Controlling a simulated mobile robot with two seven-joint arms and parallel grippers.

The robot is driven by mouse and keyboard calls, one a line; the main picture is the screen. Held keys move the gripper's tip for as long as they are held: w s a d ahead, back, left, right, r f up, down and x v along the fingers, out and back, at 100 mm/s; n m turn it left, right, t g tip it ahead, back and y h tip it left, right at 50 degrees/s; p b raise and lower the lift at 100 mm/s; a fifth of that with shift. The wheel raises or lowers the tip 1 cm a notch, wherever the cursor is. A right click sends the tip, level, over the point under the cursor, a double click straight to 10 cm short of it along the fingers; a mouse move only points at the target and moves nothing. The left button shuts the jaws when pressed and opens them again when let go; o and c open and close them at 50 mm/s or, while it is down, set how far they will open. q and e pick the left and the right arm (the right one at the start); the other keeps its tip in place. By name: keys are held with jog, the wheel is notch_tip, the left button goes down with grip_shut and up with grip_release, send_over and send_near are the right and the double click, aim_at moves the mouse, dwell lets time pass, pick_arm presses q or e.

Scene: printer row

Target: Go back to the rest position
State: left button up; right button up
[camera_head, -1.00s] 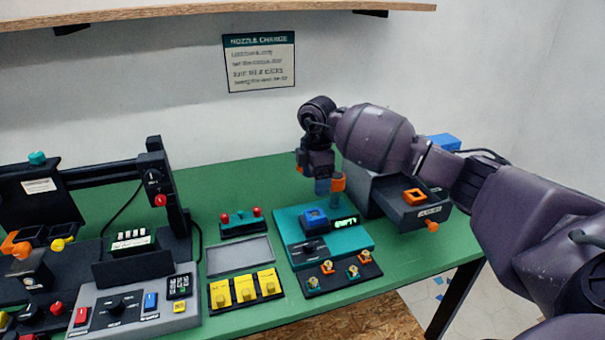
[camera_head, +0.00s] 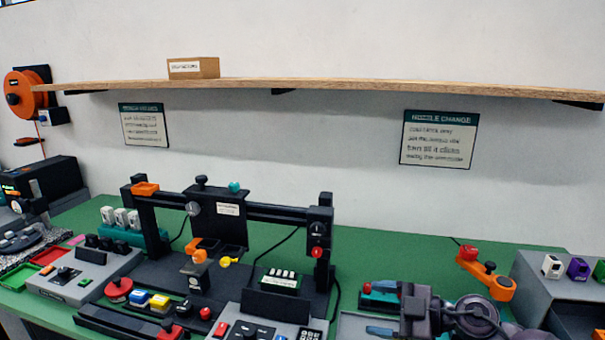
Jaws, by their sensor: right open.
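My right gripper (camera_head: 385,312) is at the bottom right of the head view, low over the green table (camera_head: 365,258). Its jaws are open, apart from each other, with nothing seen between them. It points left, in front of the teal block with red knobs (camera_head: 378,296), which it partly covers. The rest of my right arm runs out of the picture at the bottom. My left gripper is not in view.
The black printer frame (camera_head: 270,212) stands left of my right gripper, with a grey control box (camera_head: 235,328) in front. An orange arm-like fixture (camera_head: 487,275) and a grey stand (camera_head: 540,275) are at right. A wooden shelf (camera_head: 340,86) runs along the wall above.

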jog(key=s+d+r+m+t+h, duration=0.2)
jog(key=d+r+m+t+h, duration=0.15)
jog(key=m+t, duration=0.75)
jog(key=s+d+f+m+h, duration=0.2)
jog(key=d+h, duration=0.1)
jog(key=h, duration=0.1)
jog(key=s+d+f+m+g+h, duration=0.1)
jog(key=s+d+f+m+h, duration=0.2)
jog(key=h, duration=0.2)
jog(key=s+d+f+m+h, duration=0.2)
jog(key=d+f+m+h, duration=0.1)
jog(key=h, duration=0.1)
jog(key=shift+s+d, duration=0.25)
jog(key=s+f+g+y, duration=0.1)
jog(key=s+f+g, duration=0.45)
jog(key=s, duration=0.55)
jog(key=s+f+g, duration=0.5)
jog(key=s+g, duration=0.2)
jog(key=s, duration=0.4)
jog(key=w+f+t, duration=0.7)
jog(key=f, duration=0.3)
jog(key=shift+a+t+y, duration=0.15)
jog(key=shift+t+y, duration=0.2)
jog(key=shift+w, duration=0.1)
jog(key=shift+c, duration=0.3)
